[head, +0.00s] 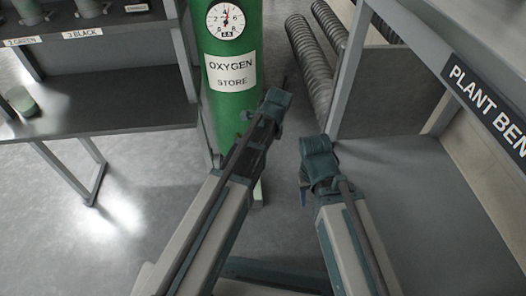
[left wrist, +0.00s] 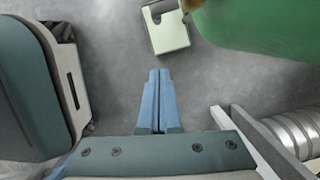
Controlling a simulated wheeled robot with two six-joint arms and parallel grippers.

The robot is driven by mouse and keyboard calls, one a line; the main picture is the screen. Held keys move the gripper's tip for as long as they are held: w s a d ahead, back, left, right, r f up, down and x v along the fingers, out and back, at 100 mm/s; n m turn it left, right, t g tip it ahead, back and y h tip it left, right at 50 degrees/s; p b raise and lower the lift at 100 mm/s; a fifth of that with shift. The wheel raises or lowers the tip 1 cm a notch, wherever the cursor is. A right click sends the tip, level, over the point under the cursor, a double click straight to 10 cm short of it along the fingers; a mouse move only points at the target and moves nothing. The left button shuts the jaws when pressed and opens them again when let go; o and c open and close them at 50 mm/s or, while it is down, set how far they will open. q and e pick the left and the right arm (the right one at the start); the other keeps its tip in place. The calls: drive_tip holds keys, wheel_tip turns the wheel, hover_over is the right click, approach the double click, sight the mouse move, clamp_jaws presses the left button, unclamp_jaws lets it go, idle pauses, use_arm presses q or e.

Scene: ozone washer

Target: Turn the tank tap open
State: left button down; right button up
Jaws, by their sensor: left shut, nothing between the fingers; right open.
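The green oxygen tank (head: 229,124) stands upright at the centre of the head view, with a round gauge (head: 225,20) and an "OXYGEN STORE" label (head: 231,71). My left gripper (head: 279,98) is in front of the tank's right side, its fingers mostly hidden in that view. In the left wrist view its blue fingers (left wrist: 159,72) are shut and empty, with the tank (left wrist: 255,25) at upper right. A small brass-coloured part (left wrist: 191,4) shows at the tank's edge; I cannot tell whether it is the tap. My right gripper (head: 317,150) is open and empty, right of the left one.
A grey bench (head: 110,100) with labelled spots is at left. The plant bench (head: 420,185) is at right, its frame close to my right arm. Ribbed hoses (head: 310,65) lie behind. A pale notched plate (left wrist: 166,30) is low beside the tank. Grey floor shows between.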

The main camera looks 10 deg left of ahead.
use_arm(q)
drive_tip(key=a+f+b, duration=0.4)
drive_tip(key=a+f, duration=0.1)
drive_tip(key=f, duration=0.1)
drive_tip(key=shift+s+b, duration=0.2)
drive_tip(key=shift+b, duration=0.2)
drive_tip(key=shift+a, duration=0.1)
drive_tip(key=shift+a, duration=0.45)
